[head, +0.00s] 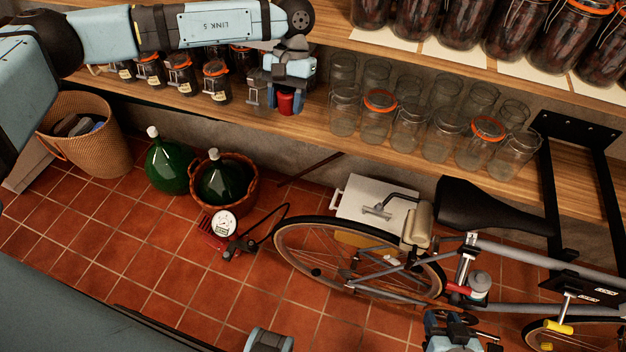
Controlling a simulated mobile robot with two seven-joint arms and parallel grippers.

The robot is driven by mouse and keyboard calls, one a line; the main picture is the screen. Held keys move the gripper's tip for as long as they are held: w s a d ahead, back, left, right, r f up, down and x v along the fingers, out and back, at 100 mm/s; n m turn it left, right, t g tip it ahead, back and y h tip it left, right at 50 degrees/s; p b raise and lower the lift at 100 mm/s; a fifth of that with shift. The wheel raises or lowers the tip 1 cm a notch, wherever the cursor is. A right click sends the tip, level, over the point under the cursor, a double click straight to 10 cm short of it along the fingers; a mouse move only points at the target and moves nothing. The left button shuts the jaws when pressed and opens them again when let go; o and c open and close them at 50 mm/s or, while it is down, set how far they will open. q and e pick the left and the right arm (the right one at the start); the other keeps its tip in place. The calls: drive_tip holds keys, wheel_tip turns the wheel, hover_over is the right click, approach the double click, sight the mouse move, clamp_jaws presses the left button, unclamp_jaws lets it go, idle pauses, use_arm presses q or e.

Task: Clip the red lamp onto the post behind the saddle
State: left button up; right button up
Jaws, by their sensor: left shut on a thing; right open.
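My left gripper (284,88) is in front of the wooden shelf, shut on the red lamp (287,103), a small red cylinder. The lamp hangs below the fingers, in the air, well up and left of the bicycle. The black saddle (490,207) is at the right, with a beige bag (417,226) at its rear. A silver post (466,258) shows below the saddle; the frames do not show clearly which post carries a lamp. My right gripper (458,328) is open and empty at the bottom edge, below the bicycle frame, partly cut off.
The bicycle's rear wheel (345,262) stands over a red tiled floor. A white box (372,200) sits behind it. Empty glass jars (410,128) line the shelf. A pump (230,238), green demijohns (167,166) and a wicker basket (85,145) stand at the left.

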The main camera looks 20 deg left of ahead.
use_arm(q)
wheel_tip(320, 180, down, 22)
drive_tip(key=b, duration=1.9)
drive_tip(key=shift+d+r, duration=0.15)
drive_tip(key=shift+d, duration=0.05)
use_arm(e)
wheel_tip(320, 180, down, 9)
drive_tip(key=w+a+t+y, duration=0.1)
drive_tip(key=a, duration=0.1)
drive_tip(key=shift+w+f+t+y, duration=0.15)
drive_tip(key=shift+w+t+y, duration=0.15)
drive_tip(key=shift+w, duration=0.05)
drive_tip(key=shift+a, duration=0.1)
